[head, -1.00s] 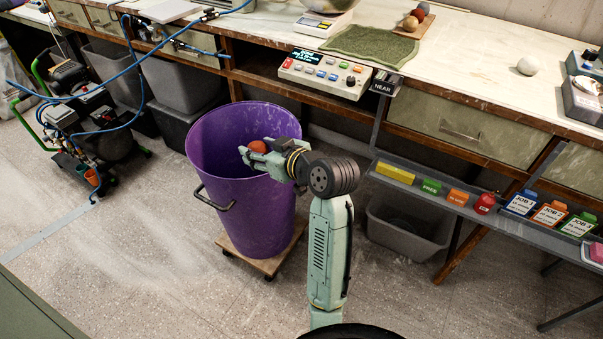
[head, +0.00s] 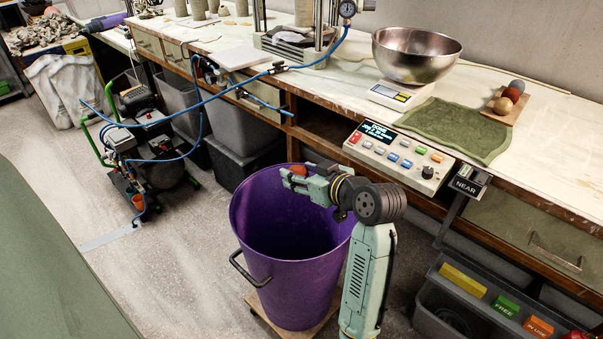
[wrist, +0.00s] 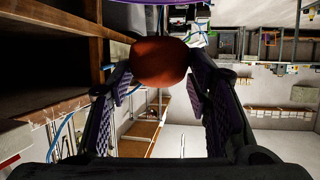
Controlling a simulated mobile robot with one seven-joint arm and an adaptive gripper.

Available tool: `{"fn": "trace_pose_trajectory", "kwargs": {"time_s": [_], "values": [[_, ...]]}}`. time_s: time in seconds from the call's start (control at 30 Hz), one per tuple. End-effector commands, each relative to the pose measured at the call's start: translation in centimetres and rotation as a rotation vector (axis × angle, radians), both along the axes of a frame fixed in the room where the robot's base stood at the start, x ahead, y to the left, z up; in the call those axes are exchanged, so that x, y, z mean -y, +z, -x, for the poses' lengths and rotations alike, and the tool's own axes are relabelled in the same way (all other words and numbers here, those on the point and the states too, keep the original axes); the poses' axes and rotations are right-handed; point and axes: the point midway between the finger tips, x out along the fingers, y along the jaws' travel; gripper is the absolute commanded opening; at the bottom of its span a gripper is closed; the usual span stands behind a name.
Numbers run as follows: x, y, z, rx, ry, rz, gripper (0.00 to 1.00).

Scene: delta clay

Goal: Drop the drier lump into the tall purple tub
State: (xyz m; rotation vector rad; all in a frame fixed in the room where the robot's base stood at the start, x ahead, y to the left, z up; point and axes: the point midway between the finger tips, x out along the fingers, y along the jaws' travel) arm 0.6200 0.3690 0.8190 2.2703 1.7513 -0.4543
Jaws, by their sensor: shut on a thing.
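A reddish-brown rounded lump (head: 298,170) is held between the fingers of my gripper (head: 300,182). In the wrist view the lump (wrist: 160,62) sits between both fingertips of my gripper (wrist: 162,75). The tall purple tub (head: 290,285) stands open on a low wooden dolly. My gripper and the lump appear over the tub's mouth, overlapping its far rim in the head view. Their exact height above the rim is hard to tell. The tub's bottom is hidden.
The bench (head: 535,150) runs behind the tub, with a button console (head: 395,155), a steel bowl (head: 416,52) on a scale, a green cloth (head: 462,130) and a board of several balls (head: 503,115). An air compressor (head: 150,150) stands left. Floor is free left of the tub.

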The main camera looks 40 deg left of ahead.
Motion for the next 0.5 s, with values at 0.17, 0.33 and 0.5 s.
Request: {"fn": "trace_pose_trajectory", "kwargs": {"time_s": [0.17,0.33,0.5], "values": [[0.0,-0.2,0.0,0.0,0.0,-0.001,0.09],[0.0,-1.3,0.0,0.0,0.0,-0.001,0.09],[0.0,-3.4,0.0,0.0,0.0,-0.001,0.09]]}}
